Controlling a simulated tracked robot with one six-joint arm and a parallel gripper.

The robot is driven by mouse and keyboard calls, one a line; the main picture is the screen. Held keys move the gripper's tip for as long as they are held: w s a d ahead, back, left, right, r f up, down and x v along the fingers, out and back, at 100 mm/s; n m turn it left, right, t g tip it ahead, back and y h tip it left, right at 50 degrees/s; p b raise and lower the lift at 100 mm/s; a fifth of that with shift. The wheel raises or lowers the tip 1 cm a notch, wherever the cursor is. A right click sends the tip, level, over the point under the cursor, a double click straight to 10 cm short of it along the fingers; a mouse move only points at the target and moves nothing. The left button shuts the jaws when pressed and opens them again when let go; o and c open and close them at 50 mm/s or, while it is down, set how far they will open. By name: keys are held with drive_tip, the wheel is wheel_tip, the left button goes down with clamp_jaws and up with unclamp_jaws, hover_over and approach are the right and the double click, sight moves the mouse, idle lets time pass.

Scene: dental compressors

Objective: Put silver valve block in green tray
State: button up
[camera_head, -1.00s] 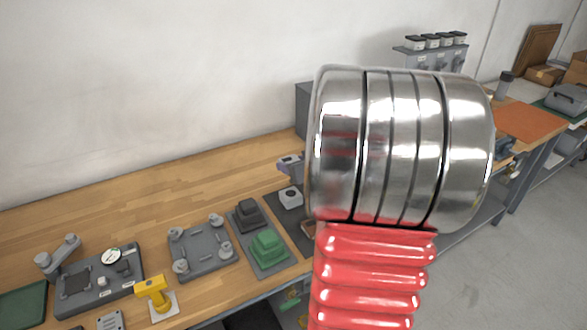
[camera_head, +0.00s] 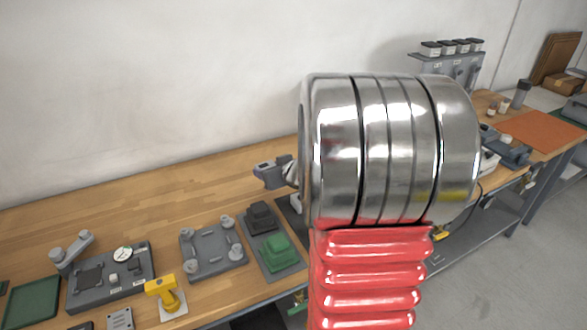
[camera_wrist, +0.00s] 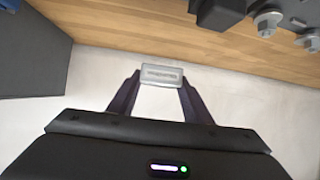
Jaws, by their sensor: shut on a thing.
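The silver valve block (camera_wrist: 162,75) is a small pale grey block between my fingertips in the wrist view. My gripper (camera_wrist: 160,88) is shut on it. In the head view my gripper (camera_head: 268,175) shows as a dark grey shape above the bench, left of my shiny arm link, and I cannot make out the block there. The green tray (camera_head: 33,302) lies flat on the bench at the lower left, far to the left of my gripper. It looks empty, and it is out of the wrist view.
Between gripper and tray stand a dark plate with black and green blocks (camera_head: 274,253), a grey plate with round posts (camera_head: 212,248), a yellow tool (camera_head: 163,294) and a gauge fixture (camera_head: 110,277). The bench (camera_head: 130,215) behind them is clear. My arm hides the middle.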

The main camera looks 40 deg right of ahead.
drive_tip(key=w+a+f+n+y, duration=0.1)
drive_tip(key=w+a, duration=0.3)
drive_tip(key=a, duration=0.8)
drive_tip(key=w+a+f+n+y, duration=0.1)
drive_tip(key=w+a+f, duration=0.2)
drive_tip(key=a, duration=0.9)
drive_tip(key=shift+w+f+y, duration=0.15)
drive_tip(key=shift+w+y, duration=0.15)
drive_tip(key=shift+w, duration=0.9)
drive_tip(key=shift+s, duration=0.1)
